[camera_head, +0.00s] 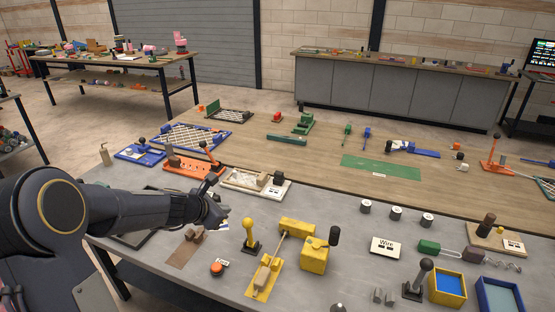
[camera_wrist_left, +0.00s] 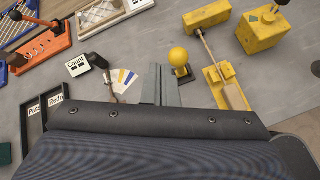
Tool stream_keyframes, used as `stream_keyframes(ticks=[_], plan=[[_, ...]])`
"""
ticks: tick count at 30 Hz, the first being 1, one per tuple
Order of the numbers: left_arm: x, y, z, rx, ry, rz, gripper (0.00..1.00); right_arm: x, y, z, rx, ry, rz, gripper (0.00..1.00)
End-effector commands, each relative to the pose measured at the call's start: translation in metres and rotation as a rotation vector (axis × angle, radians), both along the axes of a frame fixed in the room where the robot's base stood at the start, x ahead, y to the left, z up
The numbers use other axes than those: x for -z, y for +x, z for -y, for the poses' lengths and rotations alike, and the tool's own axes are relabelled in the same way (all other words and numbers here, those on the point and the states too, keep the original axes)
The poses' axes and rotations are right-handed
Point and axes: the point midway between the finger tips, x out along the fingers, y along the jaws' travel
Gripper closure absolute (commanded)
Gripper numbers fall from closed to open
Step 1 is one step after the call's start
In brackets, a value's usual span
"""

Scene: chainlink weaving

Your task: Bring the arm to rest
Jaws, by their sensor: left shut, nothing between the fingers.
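My left arm (camera_head: 125,211) reaches in from the left of the head view, out over the grey table. Its gripper (camera_head: 220,212) is above the table, left of the yellow ball-topped lever (camera_head: 249,230). In the left wrist view the two grey fingers (camera_wrist_left: 160,84) are together with nothing between them. The yellow ball (camera_wrist_left: 179,57) shows just right of the fingertips there. Coloured strips (camera_wrist_left: 123,79) lie just left of the fingers. My right gripper is not in view.
A yellow machine (camera_head: 297,227) and yellow block with black knob (camera_head: 314,257) stand right of the gripper. An orange tool (camera_head: 193,167) and white-framed board (camera_head: 257,184) lie beyond it. Black trays (camera_wrist_left: 54,120) marked "Pass" and "Redo" lie left. Bare grey tabletop (camera_head: 345,215) shows farther right.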

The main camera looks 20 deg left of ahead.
Motion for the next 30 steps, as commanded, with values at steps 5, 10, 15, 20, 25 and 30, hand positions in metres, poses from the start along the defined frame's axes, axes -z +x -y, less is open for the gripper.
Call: stream_keyframes(ticks=[5, 10, 15, 20, 25, 30], plan=[[-0.015, -0.012, 0.013, 0.097, 0.059, 0.035, 1.00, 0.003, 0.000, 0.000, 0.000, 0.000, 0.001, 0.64], [-0.055, -0.077, 0.064, 0.509, 0.341, 0.172, 1.00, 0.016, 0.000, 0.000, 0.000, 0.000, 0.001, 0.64], [-0.063, -0.182, 0.115, 1.042, 0.759, 0.325, 1.00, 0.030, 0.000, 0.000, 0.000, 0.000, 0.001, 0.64], [-0.036, -0.267, 0.132, 1.457, 1.119, 0.397, 1.00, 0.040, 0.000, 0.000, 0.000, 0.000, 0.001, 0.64], [-0.009, -0.314, 0.130, 1.717, 1.347, 0.402, 1.00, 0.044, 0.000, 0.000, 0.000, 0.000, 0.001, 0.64], [-0.001, -0.326, 0.127, 1.794, 1.409, 0.395, 1.00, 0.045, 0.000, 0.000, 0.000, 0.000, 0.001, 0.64]])
